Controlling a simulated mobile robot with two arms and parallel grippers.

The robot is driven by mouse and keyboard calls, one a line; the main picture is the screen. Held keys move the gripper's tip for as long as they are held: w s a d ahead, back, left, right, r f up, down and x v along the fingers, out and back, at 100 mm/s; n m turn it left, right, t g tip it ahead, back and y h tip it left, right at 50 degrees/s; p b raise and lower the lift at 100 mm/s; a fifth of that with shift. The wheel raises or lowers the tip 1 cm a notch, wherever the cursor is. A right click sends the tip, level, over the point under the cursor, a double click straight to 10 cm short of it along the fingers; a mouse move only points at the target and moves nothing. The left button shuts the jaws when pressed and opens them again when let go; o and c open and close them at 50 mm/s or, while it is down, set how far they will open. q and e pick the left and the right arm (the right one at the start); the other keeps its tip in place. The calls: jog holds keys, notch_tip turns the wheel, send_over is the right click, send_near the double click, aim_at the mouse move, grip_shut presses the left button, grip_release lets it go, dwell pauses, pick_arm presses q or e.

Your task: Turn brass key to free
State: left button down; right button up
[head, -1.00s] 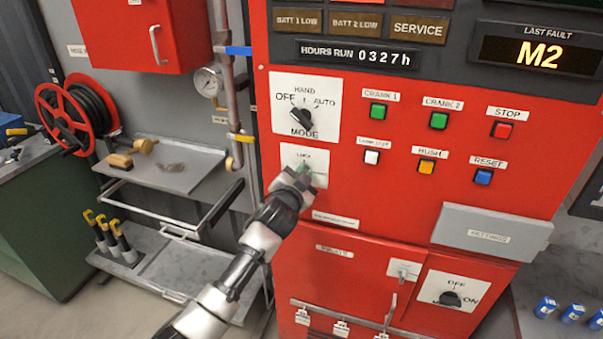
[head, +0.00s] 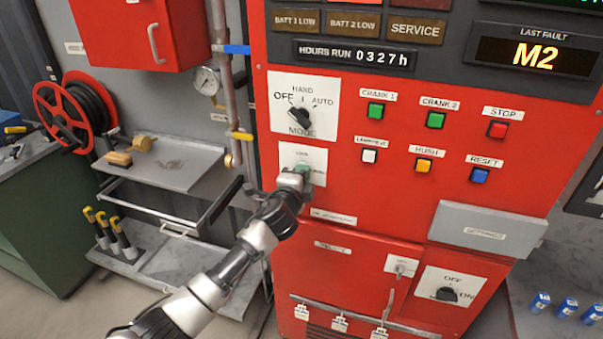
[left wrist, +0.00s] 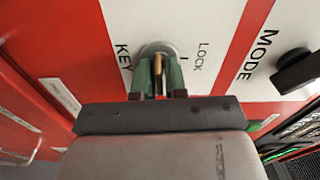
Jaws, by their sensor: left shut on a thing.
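The brass key (left wrist: 157,65) stands in a round grey lock cylinder (left wrist: 150,50) on a white plate marked KEY and LOCK. My left gripper (left wrist: 158,78) is shut on the key, with a green finger on each side of it. In the head view my left gripper (head: 303,172) is at the white key plate (head: 315,157), below the MODE switch, and hides the key there. How far the key is turned is hard to tell. My right gripper is in neither view.
The black MODE knob (head: 299,118) sits close above the key plate. A grey shelf (head: 185,168) and a red hose reel (head: 62,117) are at the left.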

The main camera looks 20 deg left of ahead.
pick_arm(q)
jog(key=shift+f+m, duration=0.1)
jog(key=shift+m, duration=0.5)
jog(key=c, duration=1.3)
grip_release()
jog(key=s+b, duration=0.2)
jog(key=s, duration=0.8)
jog(key=shift+s, duration=0.4)
jog(key=shift+a, duration=0.15)
